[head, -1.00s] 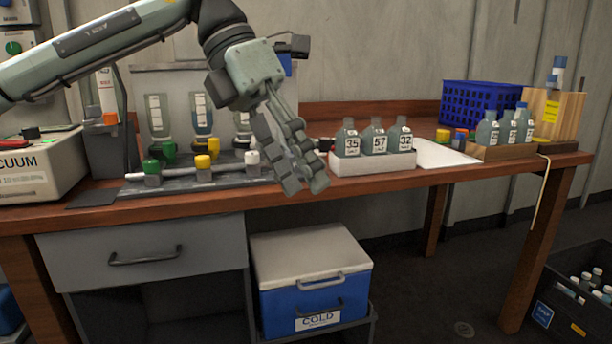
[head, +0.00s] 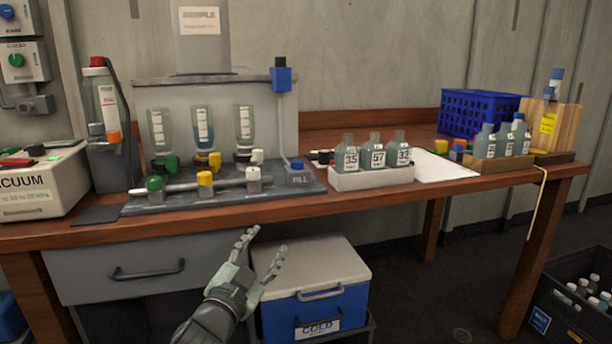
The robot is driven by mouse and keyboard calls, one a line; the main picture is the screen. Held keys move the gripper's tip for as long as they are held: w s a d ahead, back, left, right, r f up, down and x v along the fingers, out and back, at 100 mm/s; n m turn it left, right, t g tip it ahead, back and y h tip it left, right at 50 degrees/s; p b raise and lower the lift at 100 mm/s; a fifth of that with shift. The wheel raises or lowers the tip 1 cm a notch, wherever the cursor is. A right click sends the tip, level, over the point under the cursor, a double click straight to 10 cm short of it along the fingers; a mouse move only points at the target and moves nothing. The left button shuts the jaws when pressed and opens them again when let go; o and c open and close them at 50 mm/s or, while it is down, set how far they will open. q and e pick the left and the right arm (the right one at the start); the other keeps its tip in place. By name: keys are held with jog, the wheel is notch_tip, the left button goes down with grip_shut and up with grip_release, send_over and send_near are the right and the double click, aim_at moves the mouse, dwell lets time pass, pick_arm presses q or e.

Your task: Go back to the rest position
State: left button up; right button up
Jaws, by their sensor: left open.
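My left gripper (head: 262,262) is low in the head view, in front of the bench's front edge and over the lid of the blue cold box. Its two fingers are spread and nothing is between them. It is apart from everything on the bench. My right gripper is not in view.
The wooden bench (head: 400,188) holds a valve manifold (head: 290,187), a white tray (head: 372,180) with numbered bottles, a blue basket (head: 478,110) and a vacuum unit (head: 35,188). Below stand the cold box (head: 335,300) and a dark crate (head: 572,315) with bottles.

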pick_arm(q)
jog(key=s+a+f+n+g+y, duration=0.2)
jog(key=s+a+f, duration=0.2)
jog(key=f, duration=0.3)
jog(key=s+a+f+n+g+y, duration=0.2)
jog(key=s+a+f+g, duration=0.15)
jog(key=f, duration=0.45)
jog(key=s+a+f+n+g+y, duration=0.1)
jog(key=s+a+f+n, duration=0.1)
jog(key=s+a+f, duration=0.35)
jog(key=s+a+f+n+g+y, duration=0.1)
jog(key=s+a+f+g, duration=0.1)
jog(key=s+f+g, duration=0.2)
jog(key=s+a+f+n+g+p, duration=0.1)
jog(key=s+a+f+g, duration=0.2)
jog(key=s+f, duration=0.7)
jog(key=s+g, duration=0.1)
jog(key=s, duration=0.7)
jog(key=shift+a+f+y, duration=0.3)
jog(key=shift+f+y, duration=0.1)
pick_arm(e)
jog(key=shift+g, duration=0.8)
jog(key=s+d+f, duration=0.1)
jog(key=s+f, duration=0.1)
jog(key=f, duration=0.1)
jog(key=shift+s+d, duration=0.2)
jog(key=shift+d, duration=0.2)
